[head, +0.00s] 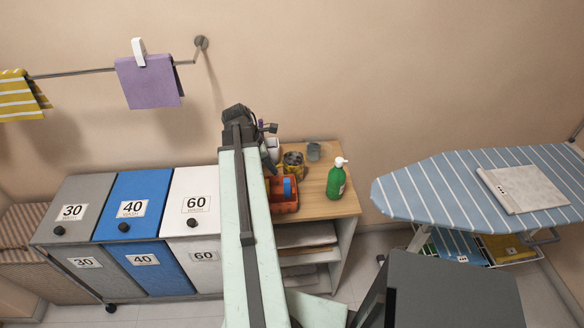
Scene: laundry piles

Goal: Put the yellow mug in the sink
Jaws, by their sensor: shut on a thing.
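My arm rises through the middle of the view, and its dark end is above the wooden shelf unit's left side. My gripper (269,154) shows only in part beside the arm. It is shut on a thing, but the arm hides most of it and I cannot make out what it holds. A small yellow and dark container (293,161) stands on the shelf top just right of the gripper. I cannot tell whether it is the yellow mug, or whether the gripper touches it. No sink is in view.
The wooden shelf top (315,203) also bears a green pump bottle (336,181), an orange tray (286,206) and a grey cup (313,151). Laundry bins (130,210) stand left, an ironing board (430,190) right. A purple cloth (149,83) hangs on a wall rail.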

